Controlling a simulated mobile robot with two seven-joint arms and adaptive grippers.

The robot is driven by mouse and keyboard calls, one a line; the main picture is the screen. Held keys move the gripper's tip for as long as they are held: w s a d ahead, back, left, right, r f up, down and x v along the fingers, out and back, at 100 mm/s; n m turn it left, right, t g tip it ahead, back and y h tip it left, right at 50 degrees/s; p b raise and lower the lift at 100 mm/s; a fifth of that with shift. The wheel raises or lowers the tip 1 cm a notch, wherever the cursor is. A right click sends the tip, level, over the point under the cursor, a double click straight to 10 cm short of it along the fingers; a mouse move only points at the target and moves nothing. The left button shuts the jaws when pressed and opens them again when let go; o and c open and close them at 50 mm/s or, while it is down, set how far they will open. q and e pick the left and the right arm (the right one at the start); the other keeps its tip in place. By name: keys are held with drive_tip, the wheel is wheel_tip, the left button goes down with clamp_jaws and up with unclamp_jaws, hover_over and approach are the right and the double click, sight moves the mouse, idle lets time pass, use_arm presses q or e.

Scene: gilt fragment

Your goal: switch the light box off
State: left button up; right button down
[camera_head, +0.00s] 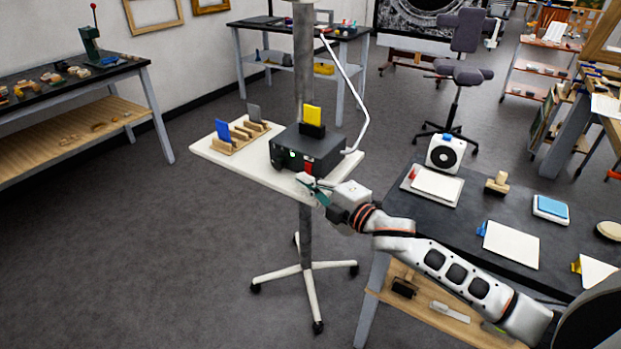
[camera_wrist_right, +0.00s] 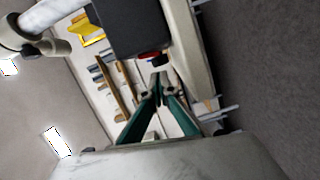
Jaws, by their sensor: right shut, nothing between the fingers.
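The light box (camera_head: 325,148) is a dark box on a cream tray on a wheeled stand. A yellow plate (camera_head: 313,115) stands in a black holder on its top. A small green light (camera_head: 292,154) glows on its front. A red switch (camera_head: 310,168) sits at its lower front right; it also shows in the right wrist view (camera_wrist_right: 150,56). My right gripper (camera_head: 304,181), with green fingers, is shut and empty just in front of the switch. In the right wrist view its fingertips (camera_wrist_right: 158,79) are close to the switch; I cannot tell whether they touch. My left gripper is out of view.
The cream tray (camera_head: 215,153) also carries a wooden rack (camera_head: 240,138) with blue and grey plates. A pole (camera_head: 303,60) rises behind the box, and a white cable (camera_head: 362,95) runs from its right side. A dark table (camera_head: 470,220) stands at right under my arm.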

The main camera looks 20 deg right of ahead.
drive_tip(key=shift+w+d+f, duration=0.15)
drive_tip(key=shift+w+d, duration=0.45)
drive_tip(key=shift+d, duration=0.25)
drive_tip(key=shift+w+d+f+n+b, duration=0.15)
drive_tip(key=shift+d+f+n+b, duration=0.15)
drive_tip(key=shift+n, duration=0.2)
drive_tip(key=shift+w+d+f+n+t+b, duration=0.1)
drive_tip(key=shift+n+t+b, duration=0.25)
drive_tip(key=shift+n, duration=0.35)
drive_tip(key=shift+d, duration=0.1)
drive_tip(key=v, duration=1.2)
drive_tip(key=shift+a, duration=0.25)
